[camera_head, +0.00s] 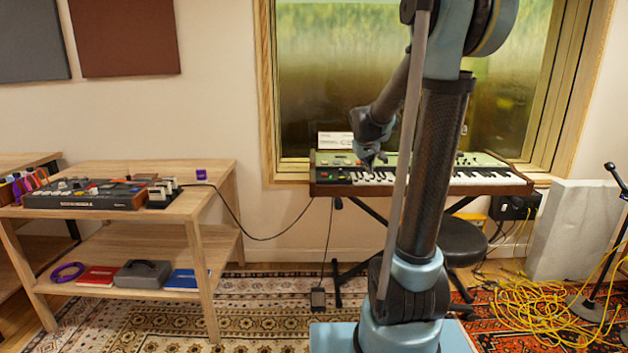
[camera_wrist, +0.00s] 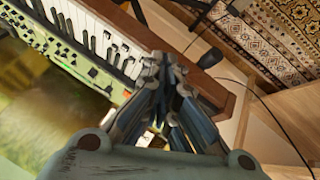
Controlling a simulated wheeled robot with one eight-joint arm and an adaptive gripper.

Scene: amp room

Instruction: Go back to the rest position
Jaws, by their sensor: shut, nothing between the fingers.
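My gripper (camera_head: 371,160) is at the end of my raised arm, in front of the keyboard (camera_head: 470,182) in the head view. In the wrist view my gripper (camera_wrist: 165,75) has its fingers together with nothing between them. The keyboard (camera_wrist: 85,35) lies beyond the fingertips there, its keys and green panel running diagonally across the upper left. Whether the fingertips touch the keyboard cannot be told.
A wooden shelf table (camera_head: 110,215) with a mixer-like device (camera_head: 85,196) stands at left. A black stool (camera_head: 462,240) is behind my arm. Yellow cables (camera_head: 540,310) and a microphone stand (camera_head: 605,260) crowd the right floor. Patterned rug (camera_head: 200,320) lies in front.

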